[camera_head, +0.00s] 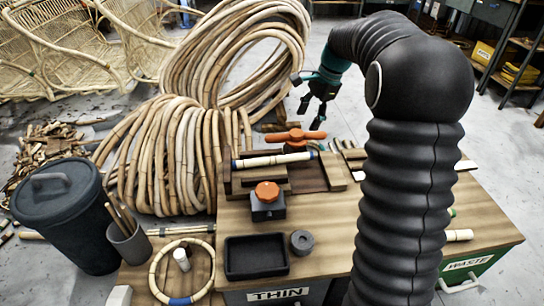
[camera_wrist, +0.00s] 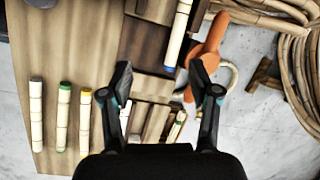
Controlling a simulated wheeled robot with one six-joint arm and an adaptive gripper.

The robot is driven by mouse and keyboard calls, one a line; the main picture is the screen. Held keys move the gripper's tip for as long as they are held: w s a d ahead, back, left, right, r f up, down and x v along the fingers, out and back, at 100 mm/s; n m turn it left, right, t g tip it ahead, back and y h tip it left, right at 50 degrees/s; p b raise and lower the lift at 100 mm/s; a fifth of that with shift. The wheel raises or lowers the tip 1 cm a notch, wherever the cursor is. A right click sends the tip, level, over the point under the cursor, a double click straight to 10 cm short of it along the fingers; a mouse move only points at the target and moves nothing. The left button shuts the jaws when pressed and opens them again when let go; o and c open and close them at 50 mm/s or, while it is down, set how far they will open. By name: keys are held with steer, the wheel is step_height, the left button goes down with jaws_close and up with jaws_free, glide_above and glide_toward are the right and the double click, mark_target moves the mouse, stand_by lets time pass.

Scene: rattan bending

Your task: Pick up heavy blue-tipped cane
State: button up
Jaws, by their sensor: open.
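A pale jointed cane with blue tips (camera_head: 272,159) lies across the dark wooden jig on the bench, left of the arm. In the wrist view the cane (camera_wrist: 179,36) runs up out of the frame, its blue lower end near the right fingertip. My gripper (camera_head: 312,112) is above the far side of the bench, beyond the cane. In the wrist view my gripper (camera_wrist: 161,78) is open, with nothing held between the fingers. The cane's upper end is cut off in that view.
An orange-handled clamp (camera_head: 295,136) stands just behind the cane, and an orange-knobbed block (camera_head: 267,199) in front. Canes tipped green (camera_wrist: 64,118) and yellow (camera_wrist: 86,121) lie apart at left in the wrist view. A black tray (camera_head: 256,257) is nearer.

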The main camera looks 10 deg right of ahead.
mark_target(291, 155)
steer(key=w+d+f+m+g+y, duration=0.1)
steer(key=w+d+f+m, duration=0.15)
steer(key=w+f, duration=0.4)
steer(key=shift+m, duration=0.35)
steer(key=x, duration=0.4)
steer(key=b+x, duration=0.1)
steer(key=x, duration=0.9)
steer(key=shift+w+a, duration=0.1)
steer(key=shift+a, duration=0.25)
jaws_close()
